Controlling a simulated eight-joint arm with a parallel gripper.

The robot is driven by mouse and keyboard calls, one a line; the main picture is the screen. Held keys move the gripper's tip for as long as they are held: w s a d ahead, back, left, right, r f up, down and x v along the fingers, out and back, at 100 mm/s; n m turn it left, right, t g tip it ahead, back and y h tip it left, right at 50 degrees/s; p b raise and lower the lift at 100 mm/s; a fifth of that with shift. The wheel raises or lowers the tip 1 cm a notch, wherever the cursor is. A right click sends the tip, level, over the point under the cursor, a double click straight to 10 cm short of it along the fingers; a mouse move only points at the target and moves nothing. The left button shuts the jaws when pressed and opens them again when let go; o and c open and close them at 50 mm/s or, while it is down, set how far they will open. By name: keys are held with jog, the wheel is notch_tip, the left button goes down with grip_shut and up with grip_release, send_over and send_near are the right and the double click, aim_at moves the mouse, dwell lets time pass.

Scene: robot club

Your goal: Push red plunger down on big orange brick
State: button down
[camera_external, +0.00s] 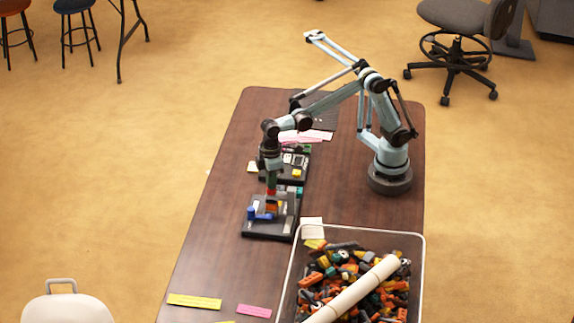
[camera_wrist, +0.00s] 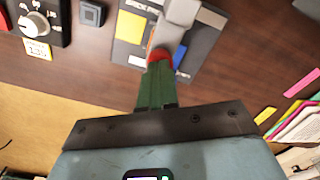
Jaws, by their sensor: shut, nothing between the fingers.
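In the external view, the red plunger (camera_external: 271,192) sits above an orange brick (camera_external: 272,208) on a dark board (camera_external: 258,235). My gripper (camera_external: 271,184) points down directly over the plunger. In the wrist view, my shut green fingers (camera_wrist: 158,70) meet the red plunger (camera_wrist: 161,55) at their tips. I cannot tell whether they press on it. Only a sliver of orange brick (camera_wrist: 151,41) shows beyond the plunger.
A second board with a knob (camera_wrist: 31,26) lies close by. A bin (camera_external: 291,270) of loose bricks, with a white roll (camera_external: 355,290) across it, stands at the table's front right. Yellow (camera_external: 195,301) and pink (camera_external: 254,310) strips lie in front. The table's left side is clear.

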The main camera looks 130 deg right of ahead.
jog(key=shift+r, duration=3.3)
jog(key=shift+s+a+r, duration=0.1)
jog(key=shift+s+a, duration=0.1)
jog(key=shift+s, duration=0.05)
jog(key=s+a+f+n+t, duration=0.1)
jog(key=s+a+f+t, duration=0.1)
jog(key=s, duration=0.5)
jog(key=s+a+f+n+t, duration=0.2)
jog(key=s+a+f+t, duration=0.1)
jog(key=s+a+t, duration=0.2)
jog(key=shift+s+a+f, duration=0.35)
jog(key=shift+s+a, duration=0.35)
jog(key=shift+s, duration=0.35)
